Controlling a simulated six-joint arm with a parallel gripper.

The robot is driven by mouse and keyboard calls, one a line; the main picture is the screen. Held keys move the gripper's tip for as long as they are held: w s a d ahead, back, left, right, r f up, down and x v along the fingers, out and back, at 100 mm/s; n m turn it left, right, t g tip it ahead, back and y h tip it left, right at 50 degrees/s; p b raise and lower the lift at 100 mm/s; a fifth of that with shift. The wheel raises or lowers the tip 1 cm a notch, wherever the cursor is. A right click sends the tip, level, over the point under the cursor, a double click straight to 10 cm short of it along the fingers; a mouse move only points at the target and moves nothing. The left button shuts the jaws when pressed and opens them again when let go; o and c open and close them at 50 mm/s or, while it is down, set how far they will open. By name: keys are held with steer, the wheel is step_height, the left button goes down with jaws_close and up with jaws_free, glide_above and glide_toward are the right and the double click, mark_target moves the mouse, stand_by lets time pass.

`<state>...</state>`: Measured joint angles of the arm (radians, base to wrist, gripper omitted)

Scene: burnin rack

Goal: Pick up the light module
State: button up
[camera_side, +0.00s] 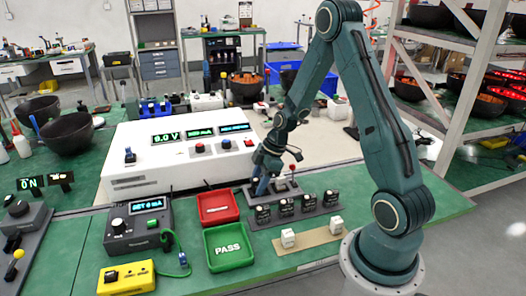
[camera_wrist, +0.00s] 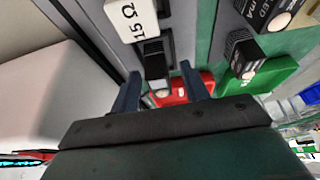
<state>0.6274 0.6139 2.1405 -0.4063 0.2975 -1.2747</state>
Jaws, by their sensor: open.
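Several small dark modules with pale round tops stand in a row on a grey rack; one (camera_side: 286,207) is near the row's middle. In the wrist view, one dark module (camera_wrist: 243,53) stands right of my fingers, and another with partly legible lettering (camera_wrist: 272,12) is at the top right. I cannot tell which is the light module.
A white block marked 15 Ω (camera_wrist: 132,18) is beside the fingers in the wrist view. A red tray (camera_side: 217,208) and a green PASS tray (camera_side: 228,247) lie left of the rack. Two white blocks, one here (camera_side: 288,238), sit on a tan strip. A white instrument (camera_side: 170,160) stands behind.

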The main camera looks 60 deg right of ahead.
mark_target(259, 179)
steer(key=shift+c, duration=0.4)
jaws_close()
steer(key=shift+r, duration=0.2)
step_height(259, 179, up, 20)
steer(key=shift+f, duration=0.2)
stand_by(0.7)
